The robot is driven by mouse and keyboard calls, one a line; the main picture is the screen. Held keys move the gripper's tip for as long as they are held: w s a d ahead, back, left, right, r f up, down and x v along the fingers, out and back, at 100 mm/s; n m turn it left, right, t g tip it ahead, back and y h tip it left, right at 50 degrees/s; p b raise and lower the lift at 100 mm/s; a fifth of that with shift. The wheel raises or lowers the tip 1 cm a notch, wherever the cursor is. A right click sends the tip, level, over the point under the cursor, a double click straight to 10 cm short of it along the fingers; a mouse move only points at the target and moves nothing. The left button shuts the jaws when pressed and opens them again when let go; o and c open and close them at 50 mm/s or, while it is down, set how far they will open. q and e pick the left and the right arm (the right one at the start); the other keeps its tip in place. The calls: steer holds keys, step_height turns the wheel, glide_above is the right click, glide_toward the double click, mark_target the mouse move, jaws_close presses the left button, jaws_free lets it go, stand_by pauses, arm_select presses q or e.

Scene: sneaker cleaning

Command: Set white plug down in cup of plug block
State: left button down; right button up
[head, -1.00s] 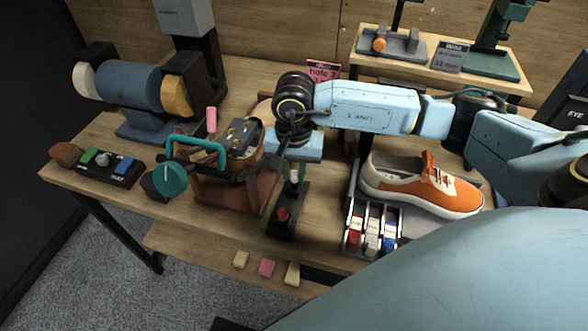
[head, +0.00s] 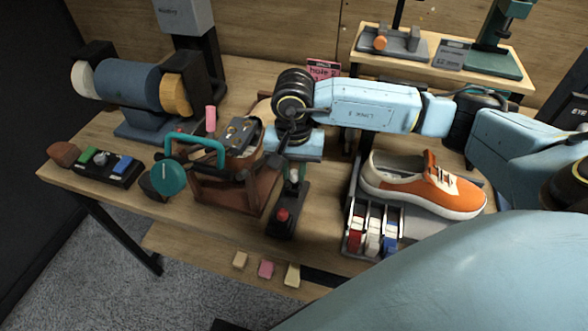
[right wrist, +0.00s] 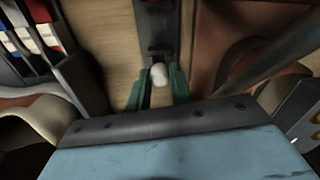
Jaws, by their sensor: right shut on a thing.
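The plug block (head: 287,230) is a dark, narrow block near the front edge of the table, with a red plug (head: 283,214) standing at its near end. It also shows in the right wrist view (right wrist: 157,38). My right gripper (head: 295,176) points down over the far end of the block. Its green fingers are shut on the white plug (right wrist: 159,74), which shows between the fingertips in the right wrist view. The cup under the plug is hidden, so I cannot tell whether the plug touches it. My left gripper is not in view.
To the right are a rack of red, white and blue pieces (head: 372,236) and an orange sneaker (head: 450,190). A button panel (head: 107,168) sits at far left.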

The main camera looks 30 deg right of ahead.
mark_target(294, 171)
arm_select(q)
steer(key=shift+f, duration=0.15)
arm_select(e)
steer(key=shift+f, duration=0.2)
arm_select(q)
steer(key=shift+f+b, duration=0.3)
steer(key=shift+b, duration=0.15)
arm_select(e)
steer(key=shift+f, duration=0.3)
